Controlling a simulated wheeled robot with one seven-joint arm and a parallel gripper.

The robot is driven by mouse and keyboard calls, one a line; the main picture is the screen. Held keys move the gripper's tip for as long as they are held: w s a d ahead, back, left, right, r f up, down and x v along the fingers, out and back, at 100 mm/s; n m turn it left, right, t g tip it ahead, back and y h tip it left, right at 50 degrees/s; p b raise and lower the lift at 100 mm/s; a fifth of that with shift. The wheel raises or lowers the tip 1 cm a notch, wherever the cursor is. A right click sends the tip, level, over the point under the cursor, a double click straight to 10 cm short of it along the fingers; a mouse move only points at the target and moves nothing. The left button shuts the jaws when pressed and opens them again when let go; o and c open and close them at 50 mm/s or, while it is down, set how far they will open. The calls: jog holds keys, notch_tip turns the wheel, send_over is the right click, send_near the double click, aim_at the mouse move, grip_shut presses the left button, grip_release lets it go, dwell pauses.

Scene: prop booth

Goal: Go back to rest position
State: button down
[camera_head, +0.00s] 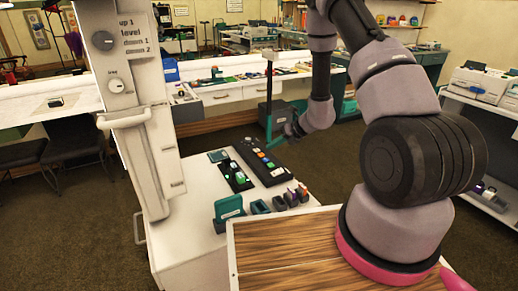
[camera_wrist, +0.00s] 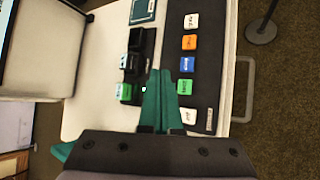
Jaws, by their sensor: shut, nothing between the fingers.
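My gripper (camera_wrist: 157,92) has two teal fingers that lie together, with nothing between them. In the wrist view it hangs over a black panel (camera_wrist: 206,55) with a column of white, orange, blue and green buttons. The fingertips appear beside the panel's left edge; whether they touch it I cannot tell. In the head view the same panel (camera_head: 262,161) lies on a white cabinet top (camera_head: 190,225), and my arm reaches out over the cabinet's far right side. The gripper is small and partly hidden there.
A smaller black block with green parts (camera_head: 234,176) sits left of the panel. Several small dark and teal items (camera_head: 282,200) stand nearer. A tall white panel with knobs (camera_head: 125,90) rises at the left. A wooden board (camera_head: 280,250) is in front. Carpet is open at the right.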

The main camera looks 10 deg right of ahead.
jog(key=s+a+r+n+g, duration=0.1)
jog(key=s+r+n, duration=0.3)
jog(key=r, duration=0.5)
jog(key=s+a+r+n+y, duration=0.1)
jog(key=s+a+r+n, duration=0.1)
jog(key=r+n, duration=0.5)
jog(key=s+a+r+n+g, duration=0.1)
jog(key=s+r+n, duration=0.2)
jog(key=r, duration=0.8)
jog(key=s+d+r+n+t+h, duration=0.2)
jog(key=s+d+r+n+h, duration=0.1)
jog(key=s+r+n, duration=0.4)
jog(key=s+d+r+n+t+h, duration=0.1)
jog(key=s+d+r+n+h, duration=0.2)
jog(key=s, duration=1)
jog(key=d+r+n, duration=0.3)
jog(key=r+n, duration=0.2)
jog(key=shift+r+n+t, duration=0.2)
jog(key=shift+n+t, duration=0.2)
jog(key=shift+d, duration=0.1)
